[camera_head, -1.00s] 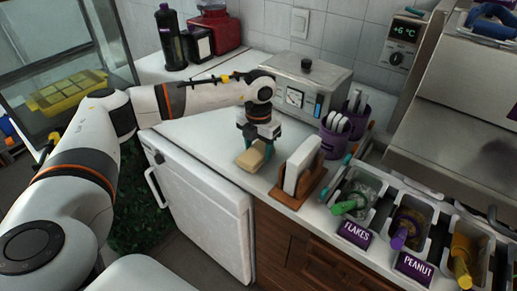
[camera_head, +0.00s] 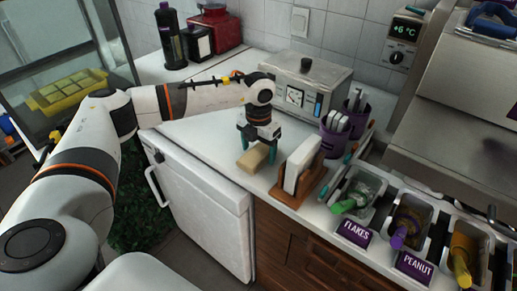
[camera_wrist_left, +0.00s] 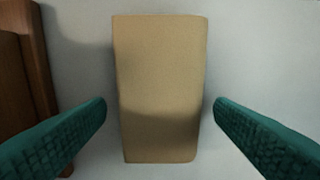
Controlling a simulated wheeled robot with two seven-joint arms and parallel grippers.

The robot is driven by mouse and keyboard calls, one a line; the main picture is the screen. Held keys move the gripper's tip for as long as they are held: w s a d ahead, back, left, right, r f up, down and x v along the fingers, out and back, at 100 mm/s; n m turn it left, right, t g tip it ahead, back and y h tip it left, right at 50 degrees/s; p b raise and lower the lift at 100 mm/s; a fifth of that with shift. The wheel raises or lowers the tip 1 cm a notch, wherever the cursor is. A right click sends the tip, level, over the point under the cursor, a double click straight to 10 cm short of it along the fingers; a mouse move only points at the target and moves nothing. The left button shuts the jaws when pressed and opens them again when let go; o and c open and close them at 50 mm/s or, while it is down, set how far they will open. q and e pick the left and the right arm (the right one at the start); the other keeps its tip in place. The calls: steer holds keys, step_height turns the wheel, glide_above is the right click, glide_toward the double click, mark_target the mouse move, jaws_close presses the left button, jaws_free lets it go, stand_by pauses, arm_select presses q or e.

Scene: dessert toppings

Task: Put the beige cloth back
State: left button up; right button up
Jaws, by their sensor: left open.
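The beige cloth (camera_head: 252,158) is a folded block lying on the white counter, left of the wooden napkin holder. In the left wrist view the cloth (camera_wrist_left: 160,88) lies between the two teal fingers, with a gap on each side. My left gripper (camera_head: 258,150) points down above the cloth and is open and empty. Its fingertips also show in the left wrist view (camera_wrist_left: 160,108), apart from the cloth. My right gripper is not in view.
The wooden holder (camera_head: 283,192) with white napkins stands close to the right of the cloth. A metal appliance (camera_head: 330,85) and purple cutlery cups (camera_head: 331,143) stand behind. Topping tubs line the right. The counter to the left (camera_head: 205,140) is clear.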

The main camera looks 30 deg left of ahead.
mark_target(258, 152)
arm_select(q)
step_height(258, 152, up, 12)
steer(key=b, duration=0.1)
steer(key=shift+f, duration=0.15)
stand_by(0.6)
